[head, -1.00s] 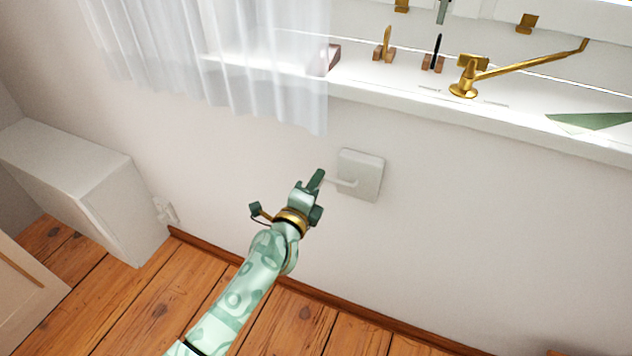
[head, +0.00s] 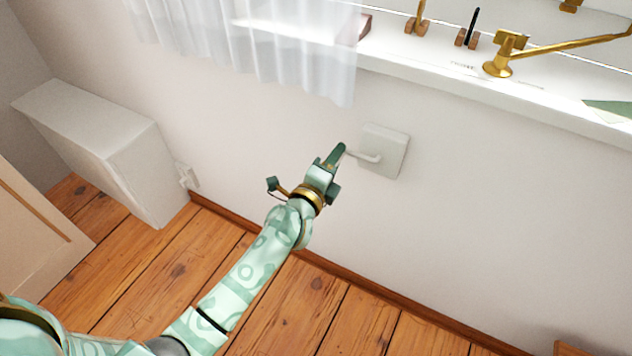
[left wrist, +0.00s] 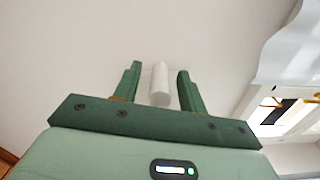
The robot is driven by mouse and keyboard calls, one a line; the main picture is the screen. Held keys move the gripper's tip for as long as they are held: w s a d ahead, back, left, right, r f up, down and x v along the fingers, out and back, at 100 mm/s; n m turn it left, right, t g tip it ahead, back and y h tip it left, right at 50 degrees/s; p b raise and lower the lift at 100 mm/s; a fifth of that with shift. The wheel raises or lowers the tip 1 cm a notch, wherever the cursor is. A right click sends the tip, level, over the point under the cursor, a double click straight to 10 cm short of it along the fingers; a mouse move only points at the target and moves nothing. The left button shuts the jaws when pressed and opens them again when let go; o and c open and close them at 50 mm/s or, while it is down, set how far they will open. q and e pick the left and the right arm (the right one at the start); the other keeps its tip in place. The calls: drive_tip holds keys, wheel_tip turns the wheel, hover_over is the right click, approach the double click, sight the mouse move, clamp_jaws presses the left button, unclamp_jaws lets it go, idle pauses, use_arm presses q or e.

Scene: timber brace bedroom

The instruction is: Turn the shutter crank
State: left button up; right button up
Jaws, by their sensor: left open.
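The shutter crank is a pale square plate (head: 395,150) on the wall below the window sill, with a thin white handle (head: 366,157) reaching left from it. My left gripper (head: 338,153) is at the handle's free end, its dark green fingers hiding part of it in the head view. In the left wrist view, the handle's white cylindrical grip (left wrist: 159,88) stands between the two open fingers, with a visible gap on each side. My right gripper is not in view.
A white sill (head: 440,75) runs above the crank, with a brass window handle (head: 500,63) on it. A sheer white curtain (head: 290,60) hangs at the upper left. A white cabinet (head: 110,150) stands at the left on the wooden floor. The wall around the crank is clear.

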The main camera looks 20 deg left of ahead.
use_arm(q)
drive_tip(key=s+a+p, duration=0.1)
drive_tip(key=s, duration=1.3)
drive_tip(key=shift+s, duration=0.35)
